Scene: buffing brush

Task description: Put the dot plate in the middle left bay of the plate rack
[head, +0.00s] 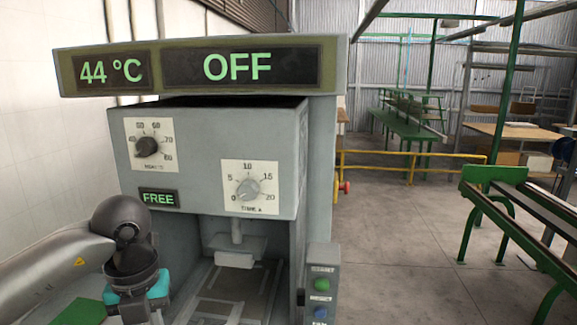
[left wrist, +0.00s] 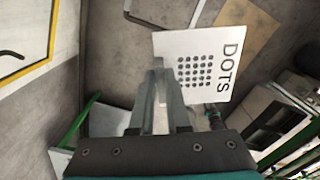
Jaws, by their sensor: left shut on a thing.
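The dot plate (left wrist: 222,72) is a white square card with a grid of black dots and the word DOTS, seen in the left wrist view. My left gripper (left wrist: 162,80) is shut on its near left edge and holds it up. In the head view my left arm comes in at lower left, with the teal wrist in front of the machine; its fingertips and the plate are out of sight there. I cannot make out the plate rack in either view. My right gripper is not in view.
A grey machine (head: 205,150) stands close ahead, its displays reading 44 °C, OFF and FREE, with two dials. A button box (head: 321,285) stands at its right front. A green piece (head: 80,312) shows at lower left. Open floor (head: 400,240) lies right, before a green bench frame (head: 500,195).

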